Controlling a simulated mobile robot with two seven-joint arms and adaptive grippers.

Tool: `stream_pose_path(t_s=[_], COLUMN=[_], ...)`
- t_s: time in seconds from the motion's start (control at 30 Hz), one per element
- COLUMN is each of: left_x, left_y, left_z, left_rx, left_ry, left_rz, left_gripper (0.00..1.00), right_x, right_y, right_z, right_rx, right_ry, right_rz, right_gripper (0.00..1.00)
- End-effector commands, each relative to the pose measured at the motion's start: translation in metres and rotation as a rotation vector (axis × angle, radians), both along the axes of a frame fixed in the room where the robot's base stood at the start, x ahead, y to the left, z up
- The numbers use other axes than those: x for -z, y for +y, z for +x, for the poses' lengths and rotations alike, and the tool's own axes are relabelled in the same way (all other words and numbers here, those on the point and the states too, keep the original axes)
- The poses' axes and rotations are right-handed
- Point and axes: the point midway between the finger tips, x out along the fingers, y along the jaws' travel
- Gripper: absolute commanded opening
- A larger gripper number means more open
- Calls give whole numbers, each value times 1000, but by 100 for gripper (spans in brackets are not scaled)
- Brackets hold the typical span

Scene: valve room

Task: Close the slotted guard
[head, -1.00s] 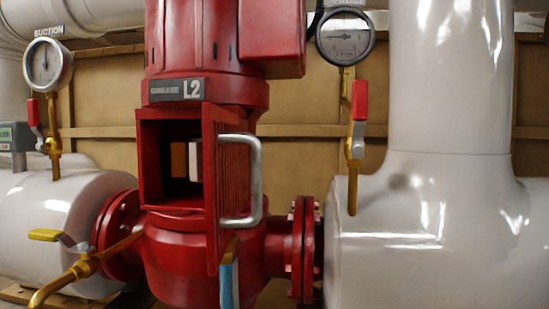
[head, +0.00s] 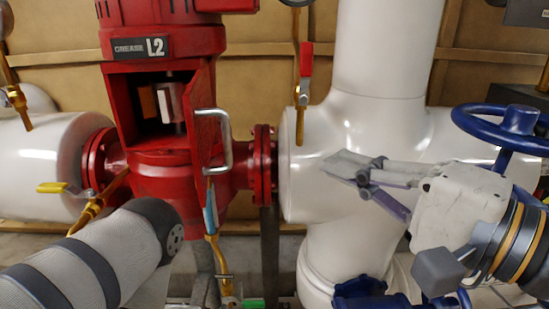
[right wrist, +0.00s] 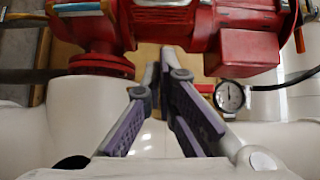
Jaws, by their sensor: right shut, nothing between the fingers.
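The slotted guard (head: 202,115) is a red hinged panel on the red pump housing. It stands swung out from the dark opening (head: 145,120), so the opening is uncovered. A silver bar handle (head: 229,150) is on the guard's outer side. My right gripper (head: 343,166) is right of the guard and handle, in front of the white pipe, apart from them. It is shut and empty. In the right wrist view its fingers (right wrist: 165,65) meet near the middle. My left gripper is not seen; only part of my left arm shows at lower left.
White pipes (head: 385,50) stand behind my right gripper. A red-handled valve lever (head: 306,60) hangs between pump and pipe. A blue handwheel (head: 505,130) is at right. A yellow-handled valve (head: 52,187) is at left. A gauge (right wrist: 229,96) shows in the right wrist view.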

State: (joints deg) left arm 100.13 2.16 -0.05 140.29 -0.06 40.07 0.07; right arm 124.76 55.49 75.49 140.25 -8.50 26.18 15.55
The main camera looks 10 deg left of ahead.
Motion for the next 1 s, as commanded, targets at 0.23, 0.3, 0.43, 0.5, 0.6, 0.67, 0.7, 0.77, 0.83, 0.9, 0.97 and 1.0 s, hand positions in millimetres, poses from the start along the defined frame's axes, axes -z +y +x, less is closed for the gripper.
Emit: stream_pose_path(t_s=[0.23, 0.3, 0.43, 0.5, 0.6, 0.67, 0.7, 0.77, 0.83, 0.9, 0.97, 1.0], left_x=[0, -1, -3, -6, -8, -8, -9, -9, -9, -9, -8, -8], left_y=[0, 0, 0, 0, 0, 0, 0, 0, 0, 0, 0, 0], left_z=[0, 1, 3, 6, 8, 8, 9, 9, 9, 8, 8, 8], left_rx=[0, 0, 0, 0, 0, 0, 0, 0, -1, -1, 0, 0], left_ry=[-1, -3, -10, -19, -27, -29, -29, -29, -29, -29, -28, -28], left_rz=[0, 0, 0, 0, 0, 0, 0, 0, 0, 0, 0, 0], left_gripper=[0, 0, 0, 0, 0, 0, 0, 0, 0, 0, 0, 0], right_x=[3, 3, 2, 1, 2, 2, 3, 3, 4, 4, 4, 4], right_y=[47, 60, 83, 95, 106, 111, 112, 114, 115, 114, 114, 114], right_z=[27, 36, 45, 40, 38, 38, 37, 37, 37, 37, 37, 37], right_rx=[-4, -3, -6, -6, -4, -3, -2, -1, -1, -1, -1, -1], right_ry=[5, 5, 4, 2, 2, 2, 2, 4, 5, 5, 5, 5], right_rz=[-2, -2, -2, -3, -3, -2, -2, -2, -2, -2, -3, -3], right_gripper=[0, 0, 0, 0, 0, 0, 0, 0, 0, 0, 0, 0])
